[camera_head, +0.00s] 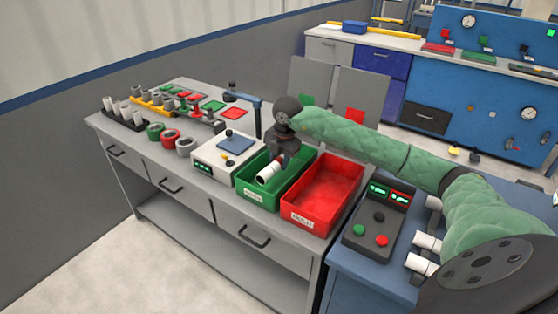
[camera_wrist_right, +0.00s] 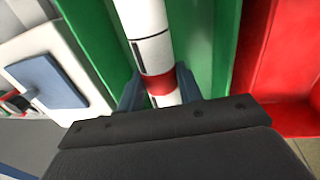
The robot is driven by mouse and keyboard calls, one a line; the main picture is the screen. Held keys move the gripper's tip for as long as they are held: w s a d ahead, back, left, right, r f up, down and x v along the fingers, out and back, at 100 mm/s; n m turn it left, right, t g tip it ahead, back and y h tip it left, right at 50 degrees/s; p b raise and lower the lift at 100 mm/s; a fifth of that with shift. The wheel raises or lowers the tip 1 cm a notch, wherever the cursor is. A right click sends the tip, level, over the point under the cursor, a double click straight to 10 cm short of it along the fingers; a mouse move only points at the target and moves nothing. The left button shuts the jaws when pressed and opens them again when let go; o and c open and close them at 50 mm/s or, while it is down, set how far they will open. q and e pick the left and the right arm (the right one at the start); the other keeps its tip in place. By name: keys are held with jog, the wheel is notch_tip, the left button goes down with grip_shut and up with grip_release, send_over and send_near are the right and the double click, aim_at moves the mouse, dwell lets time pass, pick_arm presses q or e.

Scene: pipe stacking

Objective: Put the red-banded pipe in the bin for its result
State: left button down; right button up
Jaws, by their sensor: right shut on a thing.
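The white pipe with a red band (camera_wrist_right: 160,84) is between the two fingers of my right gripper (camera_wrist_right: 160,92) in the right wrist view. In the head view, the pipe's white end (camera_head: 268,173) shows below my right gripper (camera_head: 284,161), tilted, over the opening of the green bin (camera_head: 258,197). I cannot tell whether it touches the bin. The red bin (camera_head: 335,219) stands just right of the green one and looks empty. Both bins carry a small white label on the front. My left gripper is not in view.
A white tester (camera_head: 215,170) with a lit display and blue pad (camera_head: 235,140) stands left of the green bin. A button box (camera_head: 380,222) is right of the red bin. Several pipes, rings and coloured trays fill the bench's far left.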

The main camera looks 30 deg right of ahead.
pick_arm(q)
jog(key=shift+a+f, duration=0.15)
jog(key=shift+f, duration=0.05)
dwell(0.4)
pick_arm(e)
jog(key=o, duration=1.1)
jog(key=shift+f, duration=0.1)
jog(key=r, duration=0.2)
jog(key=r+b, duration=0.1)
jog(key=r, duration=0.1)
jog(key=s+r+b, duration=0.1)
jog(key=r, duration=0.1)
jog(key=shift+d+r, duration=0.2)
jog(key=shift+r, duration=0.7)
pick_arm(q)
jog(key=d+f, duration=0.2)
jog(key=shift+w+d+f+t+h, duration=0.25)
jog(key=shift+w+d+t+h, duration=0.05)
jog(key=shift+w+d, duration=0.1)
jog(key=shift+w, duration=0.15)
